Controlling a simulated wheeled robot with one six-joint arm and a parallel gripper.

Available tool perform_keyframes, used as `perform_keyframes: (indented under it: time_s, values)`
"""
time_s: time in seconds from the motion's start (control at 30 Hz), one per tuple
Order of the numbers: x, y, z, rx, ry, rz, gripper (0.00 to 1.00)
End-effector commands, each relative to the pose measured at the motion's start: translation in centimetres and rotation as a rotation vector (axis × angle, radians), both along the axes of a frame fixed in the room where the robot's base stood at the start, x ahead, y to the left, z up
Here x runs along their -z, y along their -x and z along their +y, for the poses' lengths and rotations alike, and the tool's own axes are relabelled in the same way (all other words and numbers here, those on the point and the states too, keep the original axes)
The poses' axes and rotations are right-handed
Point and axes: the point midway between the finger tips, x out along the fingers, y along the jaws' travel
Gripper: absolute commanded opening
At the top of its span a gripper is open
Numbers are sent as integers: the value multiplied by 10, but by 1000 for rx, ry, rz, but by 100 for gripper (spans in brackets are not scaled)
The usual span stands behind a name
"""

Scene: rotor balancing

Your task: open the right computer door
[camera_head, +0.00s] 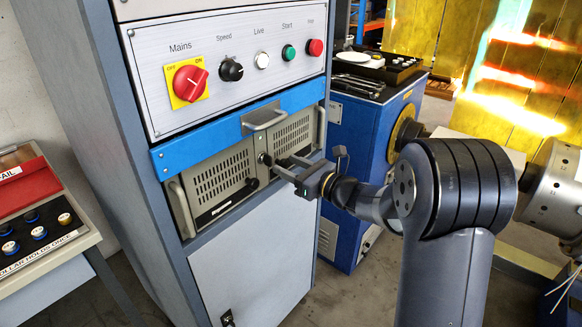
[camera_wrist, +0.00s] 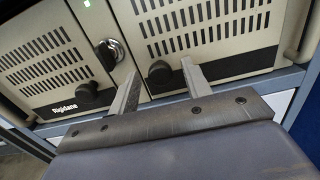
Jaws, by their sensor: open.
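The right computer door (camera_head: 295,135) is a beige panel with vent slots; it also fills the upper right of the wrist view (camera_wrist: 225,42). It looks closed, flush with the panel beside it. A dark round knob (camera_wrist: 160,72) sits at its lower left. My gripper (camera_head: 285,168) is in front of the door's lower part. In the wrist view its open fingers (camera_wrist: 160,76) point at the panel, one on each side of the knob. I cannot tell whether they touch it. The left computer door (camera_head: 222,180) is a similar vented panel, also looking closed, with its own knob (camera_wrist: 87,93).
A round lock (camera_wrist: 110,52) sits between the doors. A blue drawer front with a handle (camera_head: 264,118) is just above them. A control panel (camera_head: 230,68) with knobs and buttons is higher. A blue cabinet (camera_head: 360,135) stands to the right, close to my arm.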

Motion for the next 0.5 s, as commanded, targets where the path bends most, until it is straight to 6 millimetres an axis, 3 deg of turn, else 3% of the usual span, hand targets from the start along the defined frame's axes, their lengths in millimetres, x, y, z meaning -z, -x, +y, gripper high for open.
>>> perform_keyframes:
  time_s: [0.07, 0.5]
  values:
    - [0, 0, 0, 0, 0, 0, 46]
    - [0, 0, 0, 0, 0, 0, 11]
